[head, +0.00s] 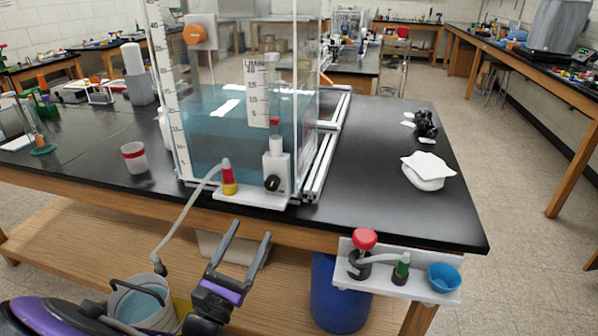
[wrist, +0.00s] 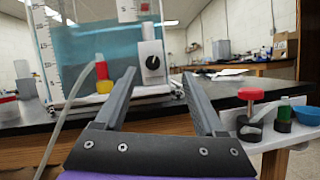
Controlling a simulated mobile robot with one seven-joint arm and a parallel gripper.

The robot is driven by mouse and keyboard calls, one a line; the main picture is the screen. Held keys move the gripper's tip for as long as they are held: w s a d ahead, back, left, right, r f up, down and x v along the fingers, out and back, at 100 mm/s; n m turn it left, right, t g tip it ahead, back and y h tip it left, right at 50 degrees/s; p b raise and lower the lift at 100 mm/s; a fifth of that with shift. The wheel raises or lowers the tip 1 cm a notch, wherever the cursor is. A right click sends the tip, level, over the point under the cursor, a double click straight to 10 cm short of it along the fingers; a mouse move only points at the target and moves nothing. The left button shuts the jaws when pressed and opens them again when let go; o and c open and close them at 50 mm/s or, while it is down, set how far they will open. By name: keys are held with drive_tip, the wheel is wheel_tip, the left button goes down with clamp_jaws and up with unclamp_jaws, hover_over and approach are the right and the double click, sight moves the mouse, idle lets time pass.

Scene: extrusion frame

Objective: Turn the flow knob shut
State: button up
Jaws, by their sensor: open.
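The flow knob (head: 272,183) looks like a small black dial with a pale mark, on a white block below a flow scale marked L/MIN (head: 256,92). It stands at the front of a clear tank (head: 222,130) holding blue liquid. The knob also shows in the wrist view (wrist: 153,63), between and beyond my fingertips. My gripper (head: 252,230) is open and empty, in front of the bench edge and below the knob in the head view. Its fingers point toward the block, apart from the knob, and it also shows in the wrist view (wrist: 159,73).
A red-and-yellow fitting (head: 228,178) with a hose stands left of the knob; the hose hangs to a bucket (head: 138,305). A white side shelf (head: 408,285) carries a red knob (head: 364,239), a green-topped fitting and a blue cup (head: 443,278).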

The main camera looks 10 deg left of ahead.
sight(271, 189)
wheel_tip(271, 189, down, 4)
drive_tip(key=s+f+n+y, duration=0.1)
drive_tip(key=s+n+y, duration=0.15)
drive_tip(key=n, duration=0.25)
drive_tip(key=shift+t+y, duration=0.3)
drive_tip(key=shift+y, duration=0.15)
drive_tip(key=x, duration=1.8)
drive_tip(key=shift+s+r, duration=0.1)
drive_tip(key=shift+r, duration=0.05)
clamp_jaws()
